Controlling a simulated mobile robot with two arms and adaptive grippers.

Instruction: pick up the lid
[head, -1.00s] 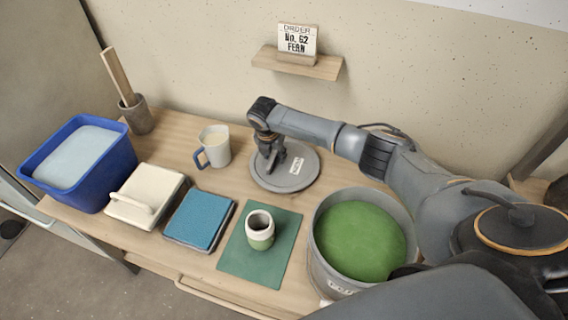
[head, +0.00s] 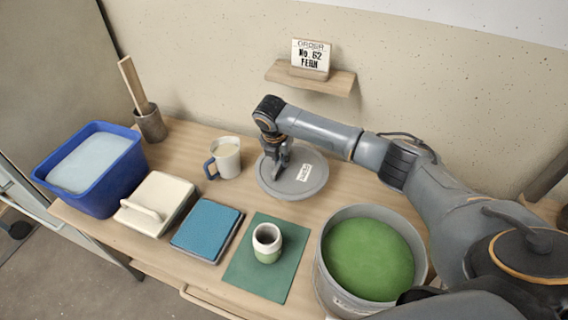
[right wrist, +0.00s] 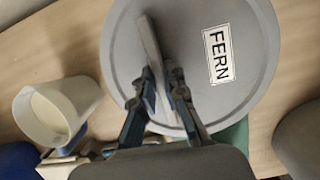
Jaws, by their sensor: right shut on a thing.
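The lid (head: 318,178) is a round grey disc with a white label, which reads FERN in the right wrist view (right wrist: 255,85). It is level or nearly so, at the back of the table near the wall. My right gripper (head: 280,160) is above it, shut on the upright grip (right wrist: 150,45) at its middle. The lid looks slightly raised, but the gap below it is hard to see. The grey bucket (head: 335,296) stands open at the front right, holding green glaze (head: 368,255). My left gripper is not in view.
A mug (head: 228,158) stands left of the lid. A small pot (head: 267,243) stands on a green mat (head: 242,275). A blue pad (head: 205,233), a cream block with a handle (head: 160,200) and a blue tub (head: 97,190) line the left. A shelf (head: 330,82) holds an order card.

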